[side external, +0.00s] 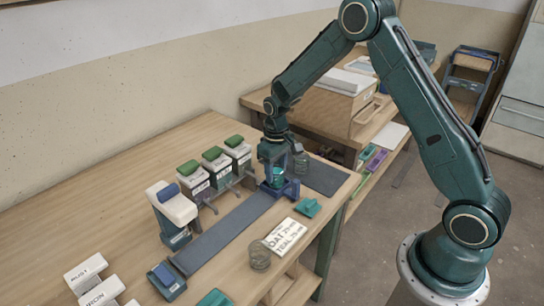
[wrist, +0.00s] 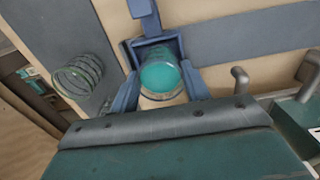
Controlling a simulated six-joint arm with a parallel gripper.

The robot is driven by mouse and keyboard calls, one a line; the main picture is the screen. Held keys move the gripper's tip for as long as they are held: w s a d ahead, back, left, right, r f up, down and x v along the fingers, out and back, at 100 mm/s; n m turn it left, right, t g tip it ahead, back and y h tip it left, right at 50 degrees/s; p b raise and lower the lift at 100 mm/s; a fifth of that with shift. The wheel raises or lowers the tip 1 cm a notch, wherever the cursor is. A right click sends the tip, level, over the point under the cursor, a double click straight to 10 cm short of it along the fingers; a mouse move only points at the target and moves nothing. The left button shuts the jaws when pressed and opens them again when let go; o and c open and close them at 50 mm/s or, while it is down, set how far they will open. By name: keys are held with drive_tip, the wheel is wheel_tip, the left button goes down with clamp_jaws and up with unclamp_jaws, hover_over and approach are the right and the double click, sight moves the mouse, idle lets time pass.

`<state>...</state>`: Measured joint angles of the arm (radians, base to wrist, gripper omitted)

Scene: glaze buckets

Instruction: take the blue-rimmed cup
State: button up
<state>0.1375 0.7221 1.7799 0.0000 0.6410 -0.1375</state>
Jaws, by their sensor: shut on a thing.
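A clear cup with teal glaze in it (wrist: 160,77) sits between the two blue fingers of my gripper (wrist: 161,84) in the wrist view. My gripper is shut on this cup. In the side view my gripper (side external: 273,168) points down over the runner, and the teal of the cup (side external: 277,178) shows just below it. A blue square stand (wrist: 145,47) is right against the cup's far side; it also shows in the side view (side external: 291,189). I cannot make out a blue rim on the cup, and whether it rests in the stand is unclear.
A clear ringed glass (wrist: 77,78) stands beside my gripper, and another glass (side external: 260,257) is near the front edge. Several green-lidded buckets (side external: 221,168) and a white-topped dispenser (side external: 172,205) line the grey runner (side external: 225,232). A label card (side external: 286,236) lies in front.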

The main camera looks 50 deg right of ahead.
wheel_tip(320, 180, up, 7)
drive_tip(key=shift+f, duration=0.15)
idle(0.7)
drive_tip(key=shift+d, duration=0.1)
